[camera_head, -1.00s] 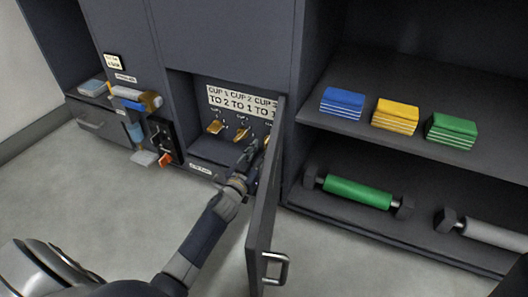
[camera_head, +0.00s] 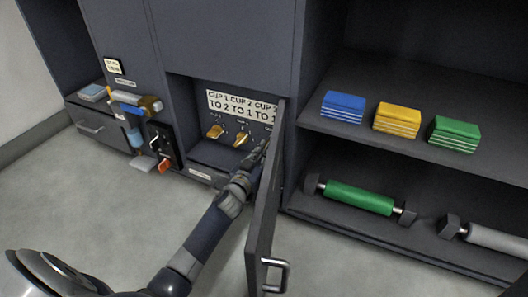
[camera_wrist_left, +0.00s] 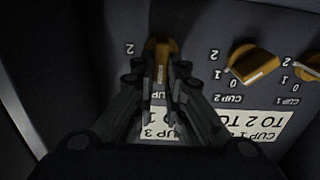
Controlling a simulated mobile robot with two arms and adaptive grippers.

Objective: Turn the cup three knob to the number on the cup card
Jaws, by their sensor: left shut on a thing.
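The cup card (camera_head: 240,104) is a white sign above the knobs inside the open compartment; it reads cup 1 to 2, cup 2 to 1 and, partly by the door edge, cup 3 to 1. The cup three knob (camera_wrist_left: 161,46) is orange and sits between my left gripper's fingers in the left wrist view, which shows the panel upside down. My left gripper (camera_wrist_left: 160,72) is shut on this knob. A "2" shows beside it; its other numbers are hidden by the fingers. In the head view my left gripper (camera_head: 257,156) hides most of the knob. My right gripper is not in view.
The cup two knob (camera_head: 241,139) and cup one knob (camera_head: 215,131) stand to the left. The open door (camera_head: 265,205) is close to the right of my left arm. Shelves at right hold colored blocks (camera_head: 397,120) and dumbbells (camera_head: 360,198).

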